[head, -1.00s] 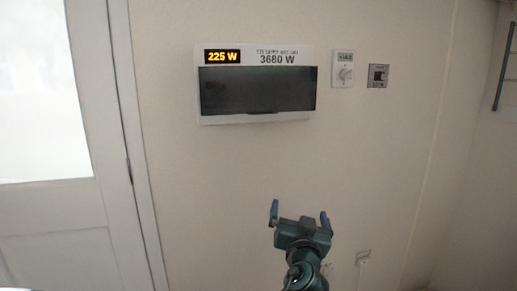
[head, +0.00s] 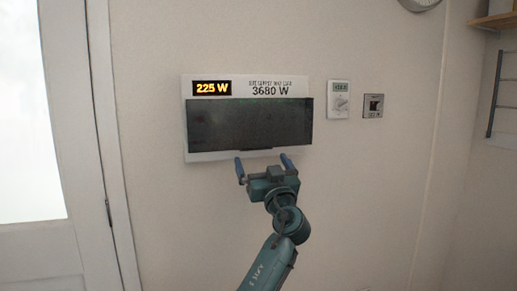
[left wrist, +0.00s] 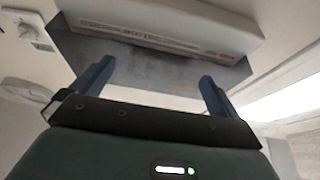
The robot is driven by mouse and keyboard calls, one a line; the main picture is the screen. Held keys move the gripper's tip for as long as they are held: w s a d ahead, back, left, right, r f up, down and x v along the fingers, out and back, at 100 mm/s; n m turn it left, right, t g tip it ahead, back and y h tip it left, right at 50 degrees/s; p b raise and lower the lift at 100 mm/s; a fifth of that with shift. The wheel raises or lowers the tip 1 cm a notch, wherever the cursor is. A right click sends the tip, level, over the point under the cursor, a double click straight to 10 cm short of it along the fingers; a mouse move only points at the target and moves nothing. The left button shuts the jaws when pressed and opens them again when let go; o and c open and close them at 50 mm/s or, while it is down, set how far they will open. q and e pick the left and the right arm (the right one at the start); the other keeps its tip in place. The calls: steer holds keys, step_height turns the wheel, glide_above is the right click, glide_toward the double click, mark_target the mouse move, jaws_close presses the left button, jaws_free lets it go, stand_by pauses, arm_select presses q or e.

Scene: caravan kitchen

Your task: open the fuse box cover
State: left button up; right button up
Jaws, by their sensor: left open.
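The fuse box (head: 222,157) is a white panel on the wall, with an orange "225 W" display and "3680 W" printed at the top. Its dark cover (head: 250,122) hangs closed over the front, with a small lip at the middle of its lower edge. My left gripper (head: 263,163) is open and empty, its blue fingers pointing up just below that lower edge. In the left wrist view the two fingers (left wrist: 155,85) stand apart beneath the white box underside (left wrist: 165,28) and the grey cover (left wrist: 150,70). I cannot tell whether they touch it. My right gripper is not in view.
A thermostat with a dial (head: 339,100) and a small grey switch (head: 373,106) are on the wall right of the box. A door (head: 70,150) with a bright pane is at the left. The wall below the box is bare.

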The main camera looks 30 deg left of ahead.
arm_select(q)
steer(key=p+x, duration=0.1)
steer(key=x, duration=0.3)
steer(key=shift+c, duration=0.2)
steer(key=c, duration=1.3)
steer(key=shift+o, duration=0.2)
